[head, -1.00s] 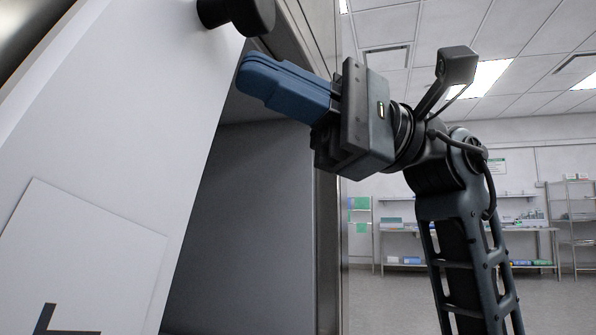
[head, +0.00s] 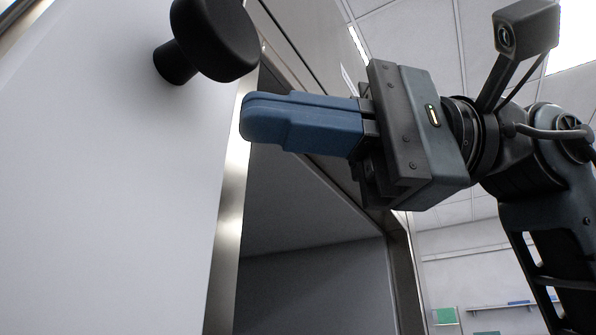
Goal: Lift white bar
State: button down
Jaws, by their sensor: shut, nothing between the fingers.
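My gripper (head: 246,118) is shut and empty, its blue fingers pressed together and pointing left. The fingertips show in front of the metal edge of a white door panel (head: 120,200); I cannot tell if they touch it. A black round knob (head: 215,38) sticks out of the panel, just above and left of the fingertips. I see no white bar that I can tell for sure in this view.
The door panel stands open beside a grey cabinet opening (head: 310,270) with a metal frame (head: 405,275). Behind at lower right is a room with shelves (head: 505,307). Free space shows inside the opening below my gripper.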

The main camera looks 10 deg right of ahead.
jog(key=shift+s+a+n+g, duration=0.3)
jog(key=shift+s+a+g, duration=0.15)
jog(key=shift+s, duration=0.2)
jog(key=w+d, duration=0.1)
jog(key=d, duration=0.7)
jog(key=shift+d+t+b, duration=0.3)
jog(key=shift+t+b, duration=0.15)
jog(key=shift+r, duration=0.1)
